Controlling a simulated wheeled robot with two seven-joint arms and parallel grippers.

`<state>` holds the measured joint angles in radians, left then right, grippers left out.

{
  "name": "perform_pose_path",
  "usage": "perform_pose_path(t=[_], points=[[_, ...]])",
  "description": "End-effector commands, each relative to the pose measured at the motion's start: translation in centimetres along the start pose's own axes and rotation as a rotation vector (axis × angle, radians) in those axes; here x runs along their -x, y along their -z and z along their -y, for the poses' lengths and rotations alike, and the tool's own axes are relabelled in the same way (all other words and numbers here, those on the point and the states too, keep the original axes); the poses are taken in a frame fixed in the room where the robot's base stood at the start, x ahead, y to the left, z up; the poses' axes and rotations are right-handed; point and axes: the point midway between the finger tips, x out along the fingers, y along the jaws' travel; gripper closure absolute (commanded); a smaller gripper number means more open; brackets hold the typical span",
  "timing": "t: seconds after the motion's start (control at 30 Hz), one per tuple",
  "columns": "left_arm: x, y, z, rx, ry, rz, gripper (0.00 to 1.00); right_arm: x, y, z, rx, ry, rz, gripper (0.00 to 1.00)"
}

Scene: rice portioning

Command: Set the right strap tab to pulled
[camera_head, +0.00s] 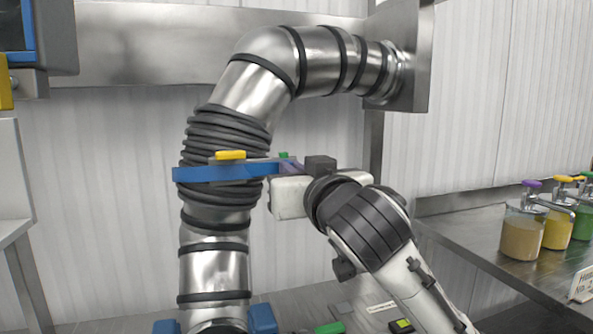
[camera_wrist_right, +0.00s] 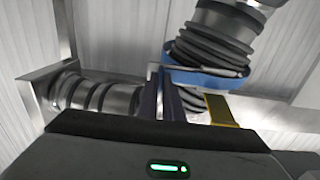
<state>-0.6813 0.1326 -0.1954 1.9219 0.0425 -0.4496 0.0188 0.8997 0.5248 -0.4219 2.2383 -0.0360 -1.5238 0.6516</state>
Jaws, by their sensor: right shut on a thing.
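A blue strap (camera_head: 195,174) goes around the black ribbed sleeve (camera_head: 225,135) of a bent steel pipe. A yellow piece (camera_head: 230,155) sits on the strap's front. My right gripper (camera_head: 287,167) is at the strap's right end and shut on the right strap tab, which its fingers mostly hide. In the right wrist view, the two dark fingers (camera_wrist_right: 162,98) stand close together against the blue strap (camera_wrist_right: 205,79), with the yellow piece (camera_wrist_right: 220,110) to their right. My left gripper is not in view.
The steel pipe (camera_head: 213,270) stands in front of me and bends right to a wall bracket (camera_head: 412,75). A metal counter (camera_head: 480,235) at the right holds jars with purple, yellow and green tops. A green object (camera_head: 329,328) lies low at the front.

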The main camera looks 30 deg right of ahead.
Motion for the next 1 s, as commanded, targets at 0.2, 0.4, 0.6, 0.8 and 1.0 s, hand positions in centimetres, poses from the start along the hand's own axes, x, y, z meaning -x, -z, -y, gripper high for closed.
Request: perform_pose_path(t=[0.2, 0.4, 0.6, 0.8, 1.0], points=[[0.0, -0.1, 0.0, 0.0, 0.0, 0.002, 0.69, 0.0, -0.1, 0.0, 0.0, 0.001, 0.002, 0.75], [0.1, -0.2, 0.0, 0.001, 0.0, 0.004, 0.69, 0.1, 0.0, 0.0, 0.0, 0.001, 0.001, 0.75], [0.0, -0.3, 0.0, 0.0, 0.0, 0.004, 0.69, 1.4, 0.0, 0.1, -0.002, 0.004, -0.002, 0.75], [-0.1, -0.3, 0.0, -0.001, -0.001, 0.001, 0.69, 5.7, 0.0, 0.1, -0.003, 0.007, -0.004, 0.75], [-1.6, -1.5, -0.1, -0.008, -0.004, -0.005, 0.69, 8.7, -0.6, 0.0, -0.006, 0.001, -0.005, 0.75]])
